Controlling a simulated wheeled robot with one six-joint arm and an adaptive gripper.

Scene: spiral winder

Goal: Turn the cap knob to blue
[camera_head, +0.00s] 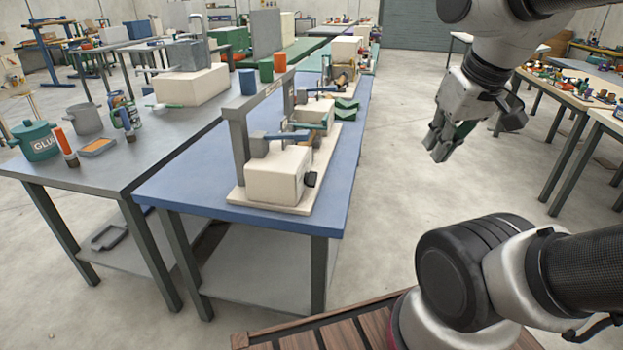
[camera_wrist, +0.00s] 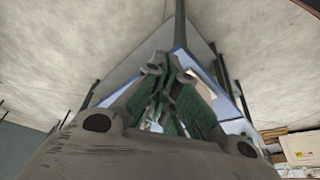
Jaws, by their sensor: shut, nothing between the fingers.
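The winder is a cream box-shaped machine (camera_head: 272,178) on a pale base board near the front of the blue-topped table. A small dark knob (camera_head: 311,179) sits on its right side. I cannot tell whether this is the cap knob, and no blue mark beside it can be made out. My gripper (camera_head: 438,152) hangs in the air over the floor, to the right of the table and well apart from the machine. It is shut and empty. Its fingers (camera_wrist: 156,68) also show in the wrist view, with a blue table edge behind them.
A grey upright frame (camera_head: 238,148) stands at the machine's left. More small machines and green parts (camera_head: 346,106) stand farther back on the same table. A grey table (camera_head: 90,165) with a glue pot (camera_head: 38,142) is at the left. The floor (camera_head: 400,205) beside the blue table is clear.

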